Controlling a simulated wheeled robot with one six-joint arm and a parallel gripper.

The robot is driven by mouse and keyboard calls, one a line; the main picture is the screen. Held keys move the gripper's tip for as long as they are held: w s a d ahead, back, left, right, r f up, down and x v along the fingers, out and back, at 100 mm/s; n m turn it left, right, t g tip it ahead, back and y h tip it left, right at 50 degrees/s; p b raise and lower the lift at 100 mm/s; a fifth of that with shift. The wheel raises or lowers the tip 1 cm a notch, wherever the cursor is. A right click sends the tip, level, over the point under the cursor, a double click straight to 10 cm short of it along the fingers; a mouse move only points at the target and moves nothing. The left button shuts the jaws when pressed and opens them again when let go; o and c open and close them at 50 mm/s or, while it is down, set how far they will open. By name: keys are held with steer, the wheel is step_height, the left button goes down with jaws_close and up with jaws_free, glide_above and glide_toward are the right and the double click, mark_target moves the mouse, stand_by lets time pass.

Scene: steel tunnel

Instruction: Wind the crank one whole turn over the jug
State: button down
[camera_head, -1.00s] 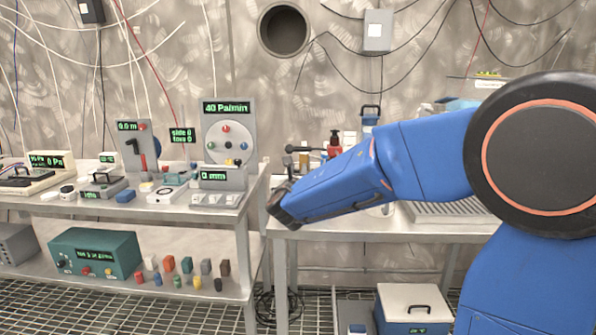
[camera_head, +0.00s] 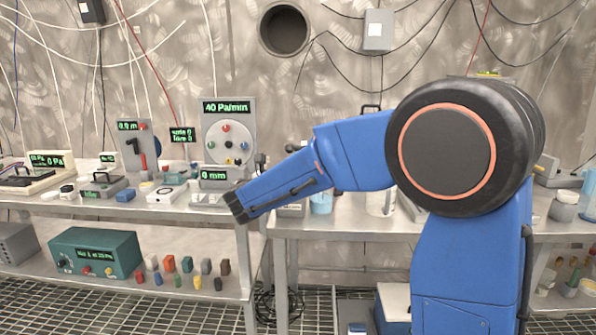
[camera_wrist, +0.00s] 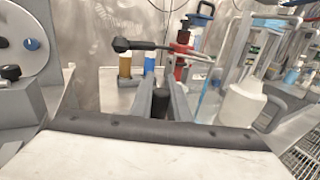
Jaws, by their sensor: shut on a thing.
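The crank (camera_wrist: 150,46) shows in the wrist view as a dark bar with a black knob at its left end, reaching to a red upright part (camera_wrist: 182,58). My gripper (camera_wrist: 164,92) is shut on a black piece low between its fingers. This looks like the crank's grip, though its join to the bar is unclear. In the head view my gripper (camera_head: 236,207) is at the gap between the two benches. A light-blue vessel (camera_head: 321,203) stands behind my arm, and a white vessel (camera_wrist: 241,104) is right of the fingers; I cannot tell which is the jug.
The left bench carries a dial panel (camera_head: 228,120) and several instruments; the panel's edge is close at the left in the wrist view. Amber (camera_wrist: 125,68) and blue (camera_wrist: 149,64) cylinders stand behind the crank. The right bench (camera_head: 345,230) has bare surface at its front.

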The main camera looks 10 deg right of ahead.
steer(key=m+g+h, duration=0.1)
steer(key=g, duration=0.1)
steer(key=m+g+h, duration=0.1)
steer(key=m+g, duration=0.1)
steer(key=m+g+h, duration=0.1)
steer(key=h, duration=0.1)
steer(key=shift+s+a+m+g, duration=0.15)
steer(key=shift+a+m+g, duration=0.15)
steer(key=shift+a+g, duration=0.1)
steer(key=shift+s+a+m+g+h, duration=0.15)
steer(key=shift+m+g+h, duration=0.3)
steer(key=shift+m+g, duration=0.75)
steer(key=shift+a+m+g+h, duration=0.1)
steer(key=shift+m+g+h, duration=0.5)
steer(key=shift+g, duration=1.1)
steer(key=shift+m+g, duration=0.3)
steer(key=c, duration=2)
jaws_free()
